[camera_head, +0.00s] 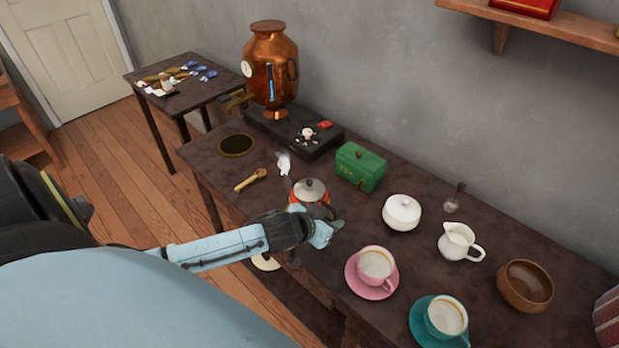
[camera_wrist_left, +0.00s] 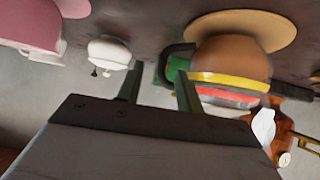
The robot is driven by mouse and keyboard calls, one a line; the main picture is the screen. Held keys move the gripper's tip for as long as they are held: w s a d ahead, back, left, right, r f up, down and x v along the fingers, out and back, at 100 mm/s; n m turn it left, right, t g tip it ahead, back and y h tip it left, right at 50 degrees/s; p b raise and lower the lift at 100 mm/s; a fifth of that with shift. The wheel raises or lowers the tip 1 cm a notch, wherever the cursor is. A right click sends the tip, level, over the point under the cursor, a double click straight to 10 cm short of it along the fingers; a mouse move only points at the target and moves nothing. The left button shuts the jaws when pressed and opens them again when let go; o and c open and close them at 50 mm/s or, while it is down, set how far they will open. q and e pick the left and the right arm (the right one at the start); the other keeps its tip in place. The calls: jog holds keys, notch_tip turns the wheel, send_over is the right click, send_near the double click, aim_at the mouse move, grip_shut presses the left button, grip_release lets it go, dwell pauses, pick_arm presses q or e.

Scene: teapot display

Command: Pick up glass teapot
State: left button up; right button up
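The glass teapot (camera_head: 311,192) stands on the dark table, with a grey lid and red and yellow bands; its lower part is hidden behind my left gripper (camera_head: 326,230). The left wrist view is upside down. There the teapot (camera_wrist_left: 232,68) shows a brown body and a dark handle (camera_wrist_left: 170,62) pointing toward my gripper. The two fingers of my left gripper (camera_wrist_left: 160,88) are apart, with one finger in front of or beside the handle. I cannot tell whether they touch. Nothing is held between them. My right gripper is not in view.
A green box (camera_head: 360,166) stands behind the teapot. A white sugar bowl (camera_head: 402,212), a white creamer (camera_head: 459,241), a pink cup (camera_head: 376,264), a teal saucer (camera_head: 420,322) and a wooden bowl (camera_head: 525,286) stand to the right. A wooden spoon (camera_head: 250,180) lies left. A copper samovar (camera_head: 271,65) stands behind.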

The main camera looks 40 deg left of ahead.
aim_at(334, 218)
pick_arm(q)
jog(key=x, duration=0.4)
jog(key=shift+a+f+b, duration=0.1)
jog(key=shift+f+b, duration=0.05)
jog(key=shift+b, duration=0.25)
jog(key=shift+s, duration=0.1)
jog(key=shift+c, duration=0.5)
grip_shut()
dwell(0.5)
